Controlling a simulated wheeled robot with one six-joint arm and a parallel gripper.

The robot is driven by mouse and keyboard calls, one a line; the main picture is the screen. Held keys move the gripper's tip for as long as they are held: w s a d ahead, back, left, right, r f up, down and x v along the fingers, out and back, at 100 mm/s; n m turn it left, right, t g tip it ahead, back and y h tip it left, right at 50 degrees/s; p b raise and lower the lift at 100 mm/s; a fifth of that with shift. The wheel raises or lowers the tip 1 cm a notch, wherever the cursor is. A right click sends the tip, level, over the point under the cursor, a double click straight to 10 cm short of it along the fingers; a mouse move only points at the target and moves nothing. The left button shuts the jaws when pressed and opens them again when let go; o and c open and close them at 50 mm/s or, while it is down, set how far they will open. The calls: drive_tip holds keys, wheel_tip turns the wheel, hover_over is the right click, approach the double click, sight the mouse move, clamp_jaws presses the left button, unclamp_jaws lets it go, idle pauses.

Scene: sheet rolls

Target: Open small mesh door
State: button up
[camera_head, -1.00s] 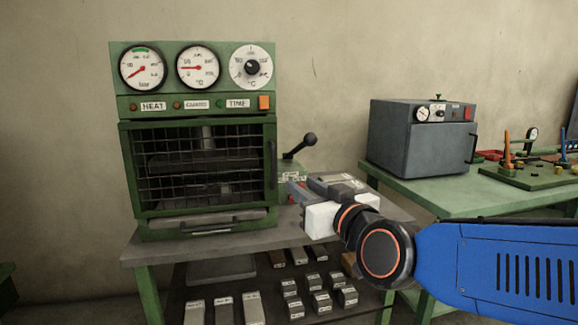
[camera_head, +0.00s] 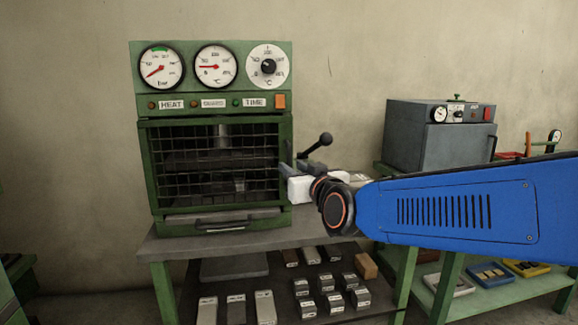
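The small mesh door (camera_head: 214,162) is a dark wire grid in a green frame on the front of the green press cabinet (camera_head: 213,80). It looks shut, and dark plates show behind the mesh.
A black-knobbed lever (camera_head: 316,146) rises just behind my gripper. A drawer-like handle (camera_head: 222,225) sits below the door. Several metal blocks (camera_head: 332,303) lie on the lower shelf. A grey oven (camera_head: 437,136) stands on the right bench. Space before the door is clear.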

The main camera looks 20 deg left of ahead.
sight(290, 165)
drive_tip(key=shift+x, duration=1.85)
clamp_jaws()
